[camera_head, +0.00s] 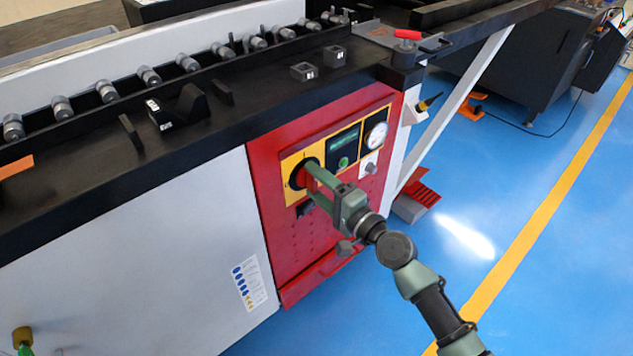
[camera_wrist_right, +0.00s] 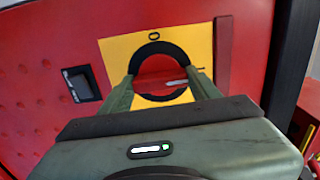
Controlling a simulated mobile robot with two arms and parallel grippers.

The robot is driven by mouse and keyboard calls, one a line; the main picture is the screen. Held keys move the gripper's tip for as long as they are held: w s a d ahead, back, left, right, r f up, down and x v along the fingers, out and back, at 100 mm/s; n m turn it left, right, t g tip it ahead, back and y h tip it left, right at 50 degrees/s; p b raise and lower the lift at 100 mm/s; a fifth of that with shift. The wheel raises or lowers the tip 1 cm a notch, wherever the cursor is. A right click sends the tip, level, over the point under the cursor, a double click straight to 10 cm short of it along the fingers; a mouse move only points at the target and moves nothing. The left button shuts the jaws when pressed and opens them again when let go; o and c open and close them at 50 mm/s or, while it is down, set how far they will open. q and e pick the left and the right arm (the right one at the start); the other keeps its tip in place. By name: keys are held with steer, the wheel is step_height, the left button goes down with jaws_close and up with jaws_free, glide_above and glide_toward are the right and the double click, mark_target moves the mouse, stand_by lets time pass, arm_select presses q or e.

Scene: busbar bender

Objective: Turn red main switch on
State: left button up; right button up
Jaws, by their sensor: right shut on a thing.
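The red main switch (camera_wrist_right: 158,72) sits in a black ring on a yellow plate (camera_wrist_right: 200,42) on the red front panel. In the right wrist view its red handle shows between my right gripper's fingers (camera_wrist_right: 160,88), one finger on each side. My right gripper (camera_head: 308,172) is shut on the handle and reaches the panel from the lower right in the head view. The fingers and gripper body hide part of the switch there. My left gripper cannot be made out with certainty; only a small green and brass part shows at the bottom left corner.
A green-lit display (camera_head: 343,145), a pressure gauge (camera_head: 375,136) and a small knob (camera_head: 371,168) sit right of the switch. A black socket (camera_wrist_right: 81,84) is also on the panel. The dark bench top (camera_head: 200,129) overhangs above. A red pedal (camera_head: 418,196) stands on the blue floor at right.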

arm_select(q)
steer(key=shift+s+f, duration=0.15)
steer(key=shift+f, duration=0.05)
arm_select(e)
steer(key=shift+m, duration=0.3)
steer(key=o, duration=1.4)
steer(key=shift+d, duration=0.1)
arm_select(q)
steer(key=shift+a, duration=0.1)
steer(key=shift+w+r, duration=0.8)
steer(key=shift+r, duration=0.05)
arm_select(e)
steer(key=v, duration=0.7)
steer(key=shift+s+d, duration=0.2)
steer(key=shift+s, duration=0.05)
arm_select(q)
steer(key=shift+s+f, duration=0.1)
